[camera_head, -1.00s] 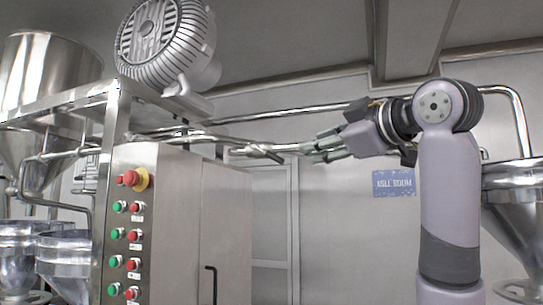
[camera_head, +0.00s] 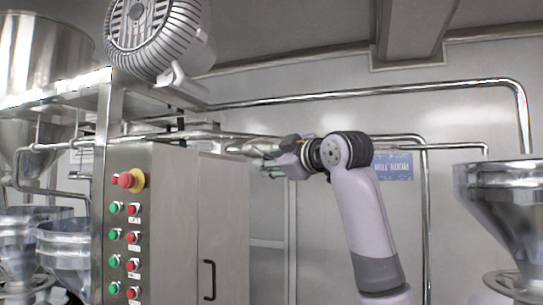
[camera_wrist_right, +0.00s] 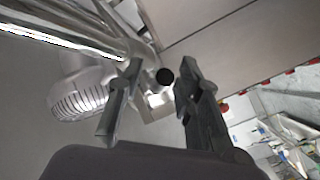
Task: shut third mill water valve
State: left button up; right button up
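The metal water pipe (camera_head: 215,135) runs across behind the cabinet, and a metal fitting that looks like the valve lies along it near my right gripper (camera_head: 266,166). My gripper partly covers this spot, so the valve's handle position is hard to tell. In the right wrist view, my right gripper (camera_wrist_right: 160,68) has its two fingers apart. A dark round end (camera_wrist_right: 165,76) shows between the fingertips, with a pale block (camera_wrist_right: 155,104) behind it; whether it is the valve handle I cannot tell. Nothing is clearly gripped. My left gripper is not in view.
The steel control cabinet (camera_head: 165,220) with red and green buttons stands left of my right arm. A ribbed motor (camera_head: 155,35) sits above it. Steel hoppers stand at left (camera_head: 45,60) and right (camera_head: 510,195). A blue sign (camera_head: 394,167) hangs on the back wall.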

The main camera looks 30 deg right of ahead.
jog(key=shift+c, duration=0.3)
grip_shut()
dwell(0.6)
